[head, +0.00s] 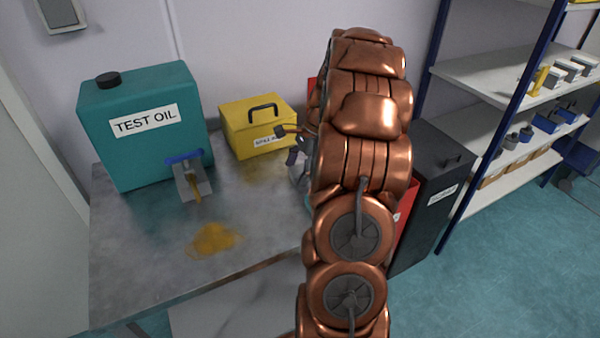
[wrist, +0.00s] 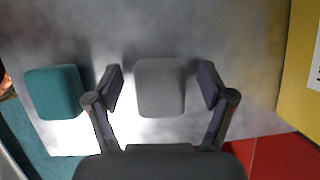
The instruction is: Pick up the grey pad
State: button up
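The grey pad (wrist: 160,88) lies on the metal table in the wrist view, a rounded block between the two fingers of my gripper (wrist: 162,88). The gripper is open, with a gap on each side of the pad. In the head view my copper-coloured arm hides the pad, and only part of my gripper (head: 292,145) shows at the arm's left edge.
A teal pad (wrist: 54,91) lies left of my left finger. On the metal table (head: 130,270) stand a teal test oil can (head: 140,150), a yellow box (head: 245,140) and a scraper-like tool (head: 192,182) near an orange-brown spill (head: 213,238). A black bin (head: 435,190) stands right.

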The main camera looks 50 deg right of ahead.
aim_at(296, 170)
jog(key=c, duration=1)
jog(key=shift+r, duration=0.1)
notch_tip(296, 170, up, 10)
jog(key=shift+f+b, duration=0.1)
jog(key=shift+b, duration=0.95)
jog(key=o, duration=0.3)
jog(key=c, duration=0.4)
jog(key=shift+a, duration=0.1)
